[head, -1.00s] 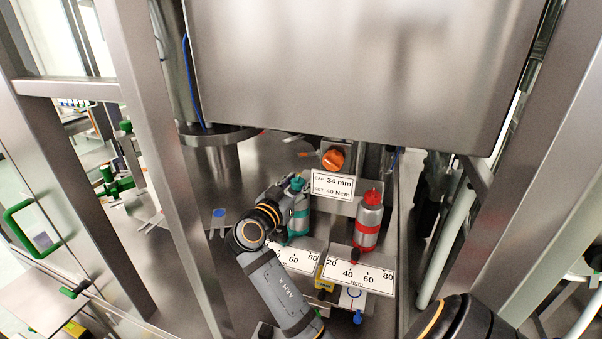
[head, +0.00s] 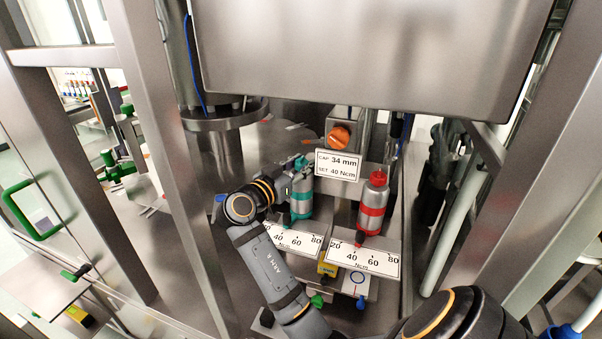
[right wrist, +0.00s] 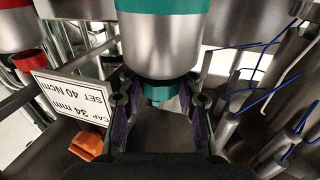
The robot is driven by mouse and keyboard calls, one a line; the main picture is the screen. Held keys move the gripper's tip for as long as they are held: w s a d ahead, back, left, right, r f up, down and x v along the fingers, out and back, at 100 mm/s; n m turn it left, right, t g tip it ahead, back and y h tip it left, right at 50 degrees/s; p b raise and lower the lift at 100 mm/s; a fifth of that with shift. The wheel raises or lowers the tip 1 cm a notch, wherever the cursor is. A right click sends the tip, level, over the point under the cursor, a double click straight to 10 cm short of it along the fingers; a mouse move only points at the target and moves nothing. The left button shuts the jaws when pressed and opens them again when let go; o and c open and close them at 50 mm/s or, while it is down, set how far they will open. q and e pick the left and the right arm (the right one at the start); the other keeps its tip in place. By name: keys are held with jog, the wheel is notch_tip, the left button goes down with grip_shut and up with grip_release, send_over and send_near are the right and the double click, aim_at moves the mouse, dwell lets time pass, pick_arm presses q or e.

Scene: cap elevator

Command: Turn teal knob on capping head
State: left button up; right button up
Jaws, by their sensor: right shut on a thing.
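The teal-banded capping head (head: 301,205) is a silver cylinder standing beside the red one. Its teal knob (right wrist: 158,93) is at the end of the cylinder and shows between the fingers in the right wrist view. My right gripper (right wrist: 158,100) is shut on the teal knob, one finger on each side. In the head view my right gripper (head: 300,168) reaches in from the left at the top of the teal head and partly hides it. The teal head's scale plate (head: 291,240) lies below, partly covered by my arm. My left gripper is not in view.
A red-banded capping head (head: 372,205) with its own scale plate (head: 365,261) stands close on the right. Behind are an orange knob (head: 339,137) and a sign (head: 338,165) reading cap 34 mm, set 40 Ncm. A large steel housing (head: 370,55) hangs above. Steel posts flank the space.

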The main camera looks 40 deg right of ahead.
aim_at(301, 158)
jog(key=o, duration=0.9)
notch_tip(301, 158, up, 10)
jog(key=shift+r, duration=0.1)
dwell(0.4)
